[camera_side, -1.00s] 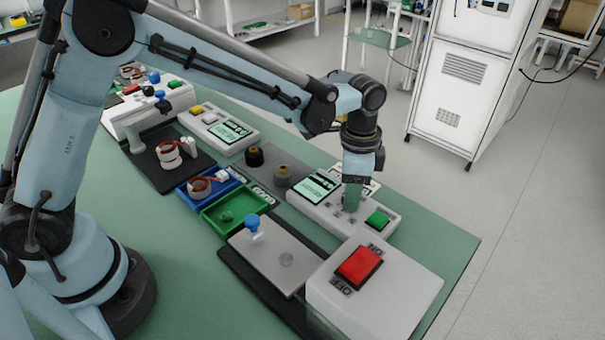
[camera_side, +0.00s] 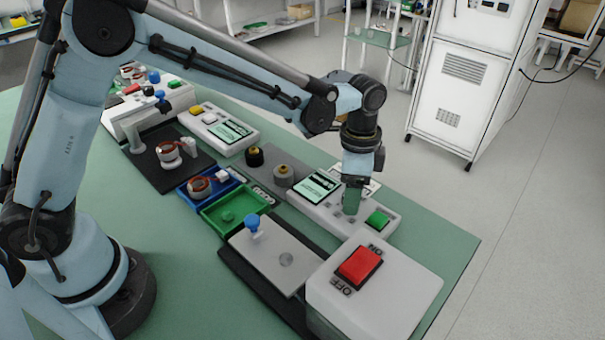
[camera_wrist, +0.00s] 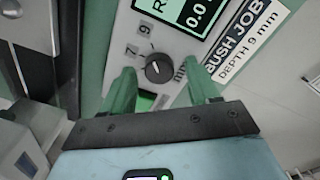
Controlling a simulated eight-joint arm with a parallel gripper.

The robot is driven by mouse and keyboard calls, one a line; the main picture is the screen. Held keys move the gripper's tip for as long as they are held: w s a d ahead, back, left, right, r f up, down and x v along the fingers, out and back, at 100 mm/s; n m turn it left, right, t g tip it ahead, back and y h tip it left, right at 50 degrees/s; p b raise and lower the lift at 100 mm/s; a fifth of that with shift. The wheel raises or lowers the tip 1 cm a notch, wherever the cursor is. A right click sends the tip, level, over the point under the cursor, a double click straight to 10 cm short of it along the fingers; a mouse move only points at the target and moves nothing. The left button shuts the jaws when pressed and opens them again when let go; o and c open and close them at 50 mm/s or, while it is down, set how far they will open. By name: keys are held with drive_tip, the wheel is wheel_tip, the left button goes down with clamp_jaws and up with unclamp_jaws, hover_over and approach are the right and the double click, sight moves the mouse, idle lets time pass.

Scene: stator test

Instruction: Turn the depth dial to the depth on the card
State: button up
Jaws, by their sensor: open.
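The depth dial (camera_wrist: 158,68) is a dark round knob on a light grey control box (camera_side: 322,208). Marks 7 and 9 and the letters mm are printed around it. I cannot tell clearly where its pointer stands. The white card (camera_wrist: 248,42) beside the box reads BUSH JOB, DEPTH 9 mm. My gripper (camera_wrist: 162,72) has green fingers, open, one on each side of the dial with gaps showing in the wrist view.
The box has a display (camera_wrist: 190,12) showing 0.0 and a green button (camera_side: 377,220). A grey box with a red ON/OFF switch (camera_side: 359,266) stands in front. Green (camera_side: 262,202) and blue (camera_side: 187,190) trays and a plate with a blue knob (camera_side: 253,222) lie to the left.

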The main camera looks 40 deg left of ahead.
wheel_tip(320, 180, up, 12)
drive_tip(key=shift+w, duration=0.2)
idle(0.4)
drive_tip(key=shift+a, duration=0.1)
drive_tip(key=shift+a+r, duration=0.1)
drive_tip(key=s+a+f+n+t, duration=0.2)
drive_tip(key=s+a+n+t, duration=0.5)
drive_tip(key=s+a+n, duration=0.4)
drive_tip(key=s+a, duration=0.3)
drive_tip(key=a, duration=0.2)
drive_tip(key=shift+t, duration=0.3)
